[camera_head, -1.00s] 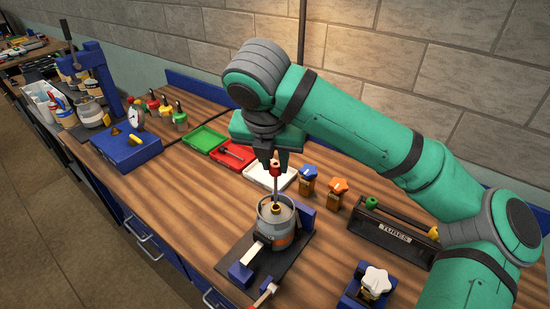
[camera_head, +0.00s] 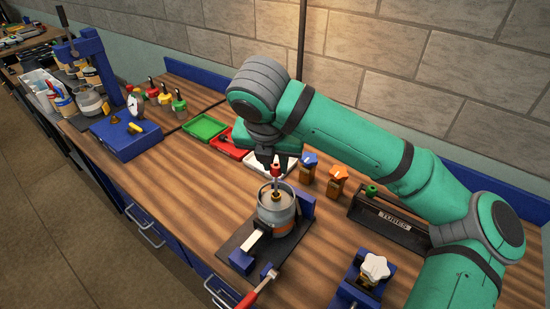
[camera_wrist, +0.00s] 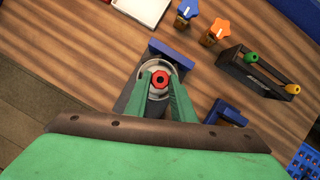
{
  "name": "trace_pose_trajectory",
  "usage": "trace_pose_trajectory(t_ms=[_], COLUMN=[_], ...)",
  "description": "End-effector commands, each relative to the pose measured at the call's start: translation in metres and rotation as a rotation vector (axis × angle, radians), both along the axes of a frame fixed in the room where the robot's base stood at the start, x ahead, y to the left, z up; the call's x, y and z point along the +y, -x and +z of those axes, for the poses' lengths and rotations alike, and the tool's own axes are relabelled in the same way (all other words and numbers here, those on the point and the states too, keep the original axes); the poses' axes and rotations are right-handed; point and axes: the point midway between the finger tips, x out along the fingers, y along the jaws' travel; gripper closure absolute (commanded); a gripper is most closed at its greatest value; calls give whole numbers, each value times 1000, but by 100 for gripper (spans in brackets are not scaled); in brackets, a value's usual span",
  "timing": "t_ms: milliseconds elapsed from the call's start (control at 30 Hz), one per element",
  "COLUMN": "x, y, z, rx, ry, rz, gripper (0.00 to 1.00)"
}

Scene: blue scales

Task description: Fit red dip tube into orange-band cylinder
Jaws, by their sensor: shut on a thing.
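My gripper (camera_head: 275,163) is shut on the red head of the red dip tube (camera_head: 275,173), which hangs upright over the cylinder. The grey orange-band cylinder (camera_head: 271,213) stands in a clamp fixture, its orange band low on the side. The tube's thin lower part reaches down to the brass neck on the cylinder's top; the red head is still above it. How deep the tip sits is hidden. In the wrist view the red head (camera_wrist: 160,78) shows between my fingers, roughly centred over the cylinder's rim (camera_wrist: 180,69).
The clamp fixture (camera_head: 242,261) has a red-handled lever in front. Green, red and white trays lie behind.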

Motion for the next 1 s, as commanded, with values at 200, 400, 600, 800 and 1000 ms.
trace_pose_trajectory(t_ms=[200,400,600,800,1000], x=[0,0,0,0,0], y=[0,0,0,0,0], z=[-9,-18,-26,-35,-43], rx=[1,1,1,0,1], ry=[0,0,0,-1,-1], rz=[0,0,0,0,1], gripper=[99,99,99,99,99])
